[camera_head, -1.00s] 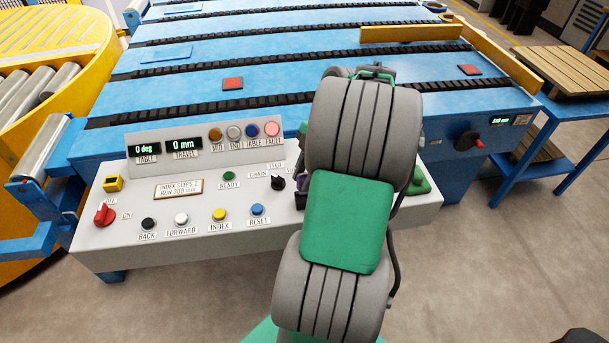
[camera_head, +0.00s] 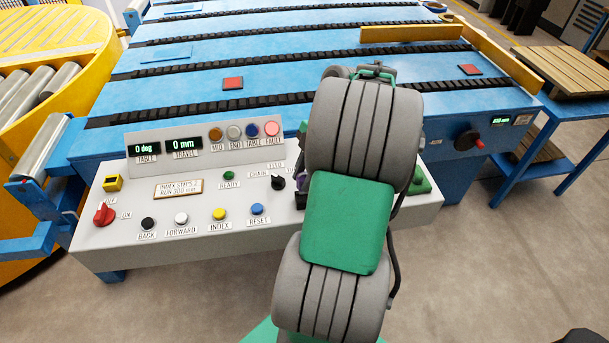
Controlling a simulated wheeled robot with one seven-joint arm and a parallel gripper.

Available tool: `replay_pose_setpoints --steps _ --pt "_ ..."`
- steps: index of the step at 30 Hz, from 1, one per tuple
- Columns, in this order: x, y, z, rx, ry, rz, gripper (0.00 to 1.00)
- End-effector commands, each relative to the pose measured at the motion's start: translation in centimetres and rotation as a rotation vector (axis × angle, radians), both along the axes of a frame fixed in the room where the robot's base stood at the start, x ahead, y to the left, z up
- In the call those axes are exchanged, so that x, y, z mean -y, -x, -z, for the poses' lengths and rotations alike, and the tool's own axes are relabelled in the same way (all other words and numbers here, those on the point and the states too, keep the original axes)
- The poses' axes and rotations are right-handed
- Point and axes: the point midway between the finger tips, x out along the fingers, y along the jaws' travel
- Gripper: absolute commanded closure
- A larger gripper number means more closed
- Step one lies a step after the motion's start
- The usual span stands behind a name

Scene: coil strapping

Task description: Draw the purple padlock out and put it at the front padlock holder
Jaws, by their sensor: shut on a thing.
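A small dark purple thing (camera_head: 299,187) shows at the left edge of my arm, on the right part of the grey control panel (camera_head: 200,244). It may be part of the purple padlock, but most of it is hidden and I cannot tell. My arm covers that part of the panel, and my gripper is hidden behind it. I cannot make out a padlock holder for certain.
The panel carries a black selector (camera_head: 278,182) close left of my arm and several push buttons. The blue conveyor bed (camera_head: 210,105) with black chains lies behind.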

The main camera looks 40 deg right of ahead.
Motion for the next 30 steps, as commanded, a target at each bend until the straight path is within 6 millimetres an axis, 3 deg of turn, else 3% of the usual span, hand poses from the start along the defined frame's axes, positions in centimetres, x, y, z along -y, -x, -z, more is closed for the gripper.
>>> replay_pose_setpoints --steps 30 --pt "0.0 0.0 2.5 0.0 0.0 0.0 1.0"
